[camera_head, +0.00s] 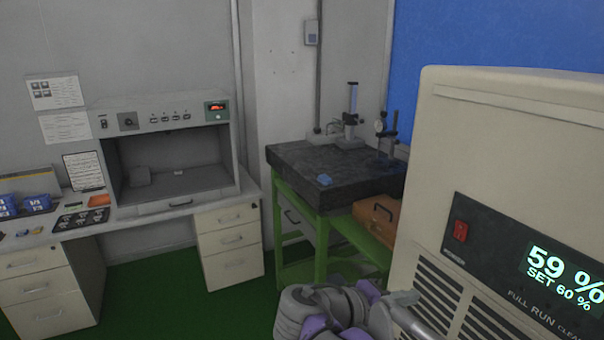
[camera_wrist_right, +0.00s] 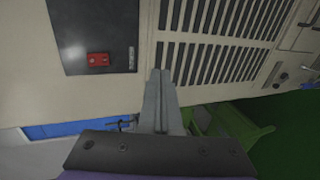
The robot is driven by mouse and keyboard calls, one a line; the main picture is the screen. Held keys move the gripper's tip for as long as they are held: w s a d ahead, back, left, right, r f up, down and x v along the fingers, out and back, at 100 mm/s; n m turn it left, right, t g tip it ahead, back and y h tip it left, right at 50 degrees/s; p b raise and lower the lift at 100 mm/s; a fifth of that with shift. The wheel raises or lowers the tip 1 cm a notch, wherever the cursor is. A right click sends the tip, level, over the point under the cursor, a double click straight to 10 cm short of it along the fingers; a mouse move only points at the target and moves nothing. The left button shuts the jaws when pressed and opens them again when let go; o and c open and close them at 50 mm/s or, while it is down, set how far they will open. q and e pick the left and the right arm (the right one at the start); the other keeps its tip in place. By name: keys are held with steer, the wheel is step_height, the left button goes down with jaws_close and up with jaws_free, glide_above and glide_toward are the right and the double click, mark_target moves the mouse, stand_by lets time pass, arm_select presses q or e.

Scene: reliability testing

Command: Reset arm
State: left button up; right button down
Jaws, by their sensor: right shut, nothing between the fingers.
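My right gripper (camera_head: 405,298) is at the bottom of the head view, in front of the beige machine (camera_head: 535,110). In the right wrist view its two grey fingers (camera_wrist_right: 161,80) lie together with nothing between them. They point at the machine's front, near the vent slats (camera_wrist_right: 215,50) and below the dark panel with a red switch (camera_wrist_right: 98,59). I cannot tell whether the fingertips touch the machine. The switch also shows in the head view (camera_head: 460,231), beside a display reading 59 % and SET 60 %. My left gripper is not in view.
A dark stone slab (camera_head: 310,165) on a green stand (camera_head: 321,240) carries gauge stands and a blue block. An orange-brown case (camera_head: 378,215) sits beside it. A desk with an open-fronted test box (camera_head: 170,120) and blue bins stands at left. Green floor (camera_head: 180,290) is clear between.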

steer(key=s+d+f+m+g+y, duration=0.1)
steer(key=s+f+y, duration=0.35)
steer(key=f, duration=0.35)
steer(key=s+d+f+g+y, duration=0.1)
steer(key=s+f+y, duration=0.2)
steer(key=s+f, duration=0.35)
steer(key=s+a+f+m+t+y, duration=0.2)
steer(key=a+f+y, duration=0.4)
steer(key=f, duration=0.4)
steer(key=shift+s+f+m, duration=0.2)
steer(key=shift+s+m, duration=0.6)
steer(key=shift+s, duration=0.55)
steer(key=shift+d, duration=0.15)
